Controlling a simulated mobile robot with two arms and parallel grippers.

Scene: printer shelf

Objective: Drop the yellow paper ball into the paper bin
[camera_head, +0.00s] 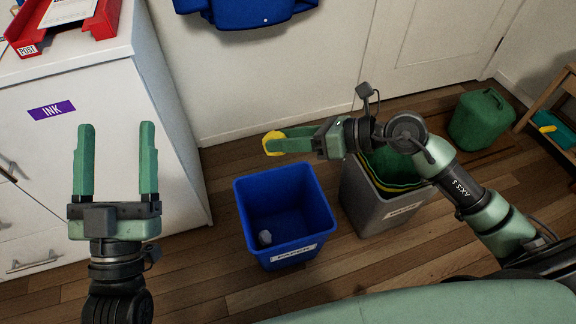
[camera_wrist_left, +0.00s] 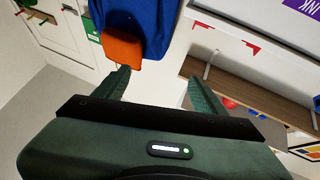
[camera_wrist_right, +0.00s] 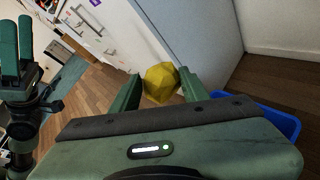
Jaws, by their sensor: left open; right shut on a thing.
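The yellow paper ball (camera_head: 273,143) is held between the fingertips of my right gripper (camera_head: 280,142), which is shut on it. The crumpled yellow ball (camera_wrist_right: 161,83) also shows between the fingers in the right wrist view. In the head view the ball appears above the back edge of the blue bin (camera_head: 248,196), which has a label on its front and a crumpled whitish piece inside. The blue bin's rim (camera_wrist_right: 285,120) shows at the right in the right wrist view. My left gripper (camera_head: 117,128) is open and empty in front of the white cabinet.
A grey bin (camera_head: 365,205) with a green and yellow liner stands right of the blue bin, under my right arm. A green container (camera_head: 483,120) stands farther right. The white cabinet (camera_head: 95,95) fills the left side, with a red tray (camera_head: 105,18) on top.

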